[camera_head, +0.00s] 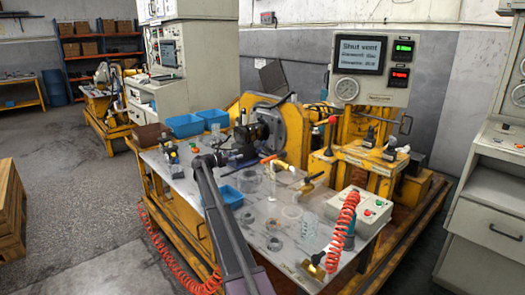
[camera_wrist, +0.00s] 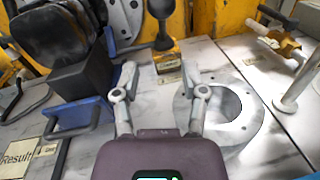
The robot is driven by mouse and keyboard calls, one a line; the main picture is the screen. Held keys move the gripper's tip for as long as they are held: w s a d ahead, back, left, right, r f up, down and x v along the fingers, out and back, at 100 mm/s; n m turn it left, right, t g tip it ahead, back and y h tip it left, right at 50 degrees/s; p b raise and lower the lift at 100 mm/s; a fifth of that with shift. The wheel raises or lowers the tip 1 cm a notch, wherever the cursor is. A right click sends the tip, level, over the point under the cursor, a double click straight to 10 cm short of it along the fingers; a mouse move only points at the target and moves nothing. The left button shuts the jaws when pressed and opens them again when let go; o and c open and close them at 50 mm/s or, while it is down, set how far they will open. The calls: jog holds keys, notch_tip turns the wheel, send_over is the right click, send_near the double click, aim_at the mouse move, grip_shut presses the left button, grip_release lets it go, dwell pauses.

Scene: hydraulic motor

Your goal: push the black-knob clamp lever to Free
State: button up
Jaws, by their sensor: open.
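The black-knob clamp lever (camera_wrist: 162,18) stands at the top middle of the wrist view, its rounded black knob up. It rises from a small yellow block (camera_wrist: 166,52) on the grey table. Small labels lie by the block, too small to read. My gripper (camera_wrist: 160,76) is open and empty, its two fingers apart. In the picture the fingertips are on either side of the yellow block's near edge, below the knob. I see no contact with the lever. In the head view my arm reaches over the table's left part, and I cannot clearly make out the lever there.
A black block in a blue holder (camera_wrist: 85,118) is close left of my gripper. A grey ring (camera_wrist: 250,112) lies close right. A yellow fitting (camera_wrist: 280,42) and a pale post stand farther right. Blue bins (camera_head: 187,126) and a red-knob lever (camera_head: 332,121) are also on the bench.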

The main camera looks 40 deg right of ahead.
aim_at(262, 148)
jog(key=shift+d, duration=0.15)
jog(key=shift+s+d, duration=0.15)
jog(key=shift+d, duration=2.2)
jog(key=shift+s+d, duration=0.2)
jog(key=shift+d, duration=2.1)
jog(key=shift+s+d, duration=0.15)
jog(key=shift+d, duration=2.2)
